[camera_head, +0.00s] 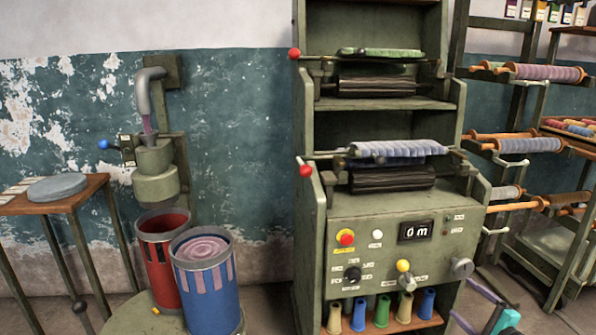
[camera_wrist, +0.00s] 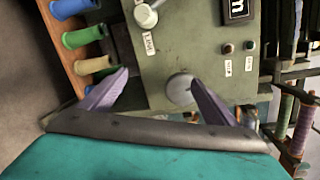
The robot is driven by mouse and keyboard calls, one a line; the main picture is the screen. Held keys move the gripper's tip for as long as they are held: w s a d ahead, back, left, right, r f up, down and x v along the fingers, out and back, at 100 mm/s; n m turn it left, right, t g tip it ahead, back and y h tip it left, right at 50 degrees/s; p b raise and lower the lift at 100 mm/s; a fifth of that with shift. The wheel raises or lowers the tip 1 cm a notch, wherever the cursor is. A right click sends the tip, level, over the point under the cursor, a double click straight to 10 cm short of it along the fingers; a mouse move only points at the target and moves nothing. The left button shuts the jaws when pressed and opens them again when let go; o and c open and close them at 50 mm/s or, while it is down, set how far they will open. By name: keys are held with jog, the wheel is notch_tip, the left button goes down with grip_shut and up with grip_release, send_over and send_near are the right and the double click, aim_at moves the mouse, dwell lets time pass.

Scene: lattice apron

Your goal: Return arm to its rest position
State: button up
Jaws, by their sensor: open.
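My gripper (camera_head: 463,299) shows at the lower right of the head view, in front of the green machine (camera_head: 385,235). Its two purple fingers stand apart with nothing held between them. The wrist view shows the fingers (camera_wrist: 160,79) spread, with the teal gripper body at the bottom. A grey round knob (camera_wrist: 180,89) of the machine panel appears between the fingers, near the right one. I cannot tell the distance from the fingers to the knob. Most of my arm is out of view.
Several coloured spools (camera_head: 383,310) stand on the machine's low shelf and show at left in the wrist view (camera_wrist: 82,39). Yarn racks (camera_head: 530,145) stand at right. A red drum (camera_head: 160,262) and a blue drum (camera_head: 207,290) stand at left beside a small table (camera_head: 60,200).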

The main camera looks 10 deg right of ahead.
jog(key=w+a+f+n+g+y+p, duration=0.15)
jog(key=a+f, duration=0.25)
jog(key=a, duration=0.5)
jog(key=w+a+f+n+g+y+p, duration=0.1)
jog(key=a+f+n+g+y+p, duration=0.2)
jog(key=a, duration=0.5)
jog(key=w+a+f+n+g+y+p, duration=0.1)
jog(key=w+a+f+n+g+p, duration=0.15)
jog(key=a+f, duration=0.45)
jog(key=s+a+f+n+g+p, duration=0.2)
jog(key=s+a+g+p, duration=0.15)
jog(key=a, duration=0.45)
jog(key=s+a+f+n+g+p, duration=0.1)
jog(key=s+a+n+g+p, duration=0.15)
jog(key=s+a, duration=0.45)
jog(key=s+a+n+g+h+p, duration=0.3)
jog(key=s+a+n+g+p, duration=0.1)
jog(key=s, duration=0.5)
jog(key=s+a+f+n+g+h+p, duration=0.1)
jog(key=s+a+n+g+h+p, duration=0.2)
jog(key=s, duration=0.7)
jog(key=shift+s+a+f+n+g+p, duration=0.2)
jog(key=shift+a+n+g+p, duration=0.6)
jog(key=shift+a+n+g, duration=0.65)
jog(key=shift+w+d+t, duration=0.1)
jog(key=shift+d+t, duration=0.05)
jog(key=shift+t, duration=0.2)
